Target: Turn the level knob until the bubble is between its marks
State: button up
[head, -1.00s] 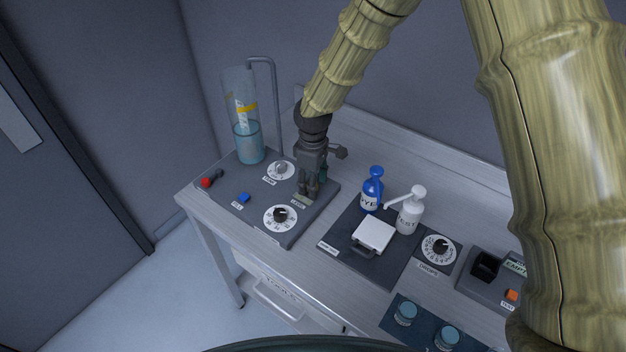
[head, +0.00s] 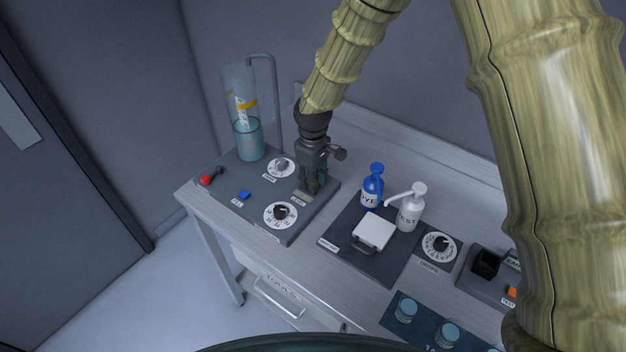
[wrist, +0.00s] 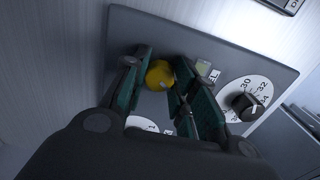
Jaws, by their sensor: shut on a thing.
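The level knob (wrist: 159,75) is a round yellow knob on the dark grey panel, seen in the wrist view between the fingers of my gripper (wrist: 158,92). My gripper is shut on it. In the head view my gripper (head: 312,188) points down at the panel's back right corner and hides the knob. A small pale green level window (wrist: 203,68) lies beside the right finger with its label partly covered. It also shows in the head view (head: 303,195), just in front of the fingers. The bubble and its marks are too small to make out.
The panel also carries a numbered dial (head: 281,214), a smaller dial (head: 281,167), a blue button (head: 244,195), a red-tipped lever (head: 207,179) and a clear water column (head: 249,140). Blue (head: 372,188) and white (head: 411,208) pump bottles stand to the right.

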dwell(0.3)
jog(key=o, duration=1)
jog(key=shift+r, duration=0.1)
notch_tip(320, 180, up, 12)
jog(key=shift+f, duration=0.1)
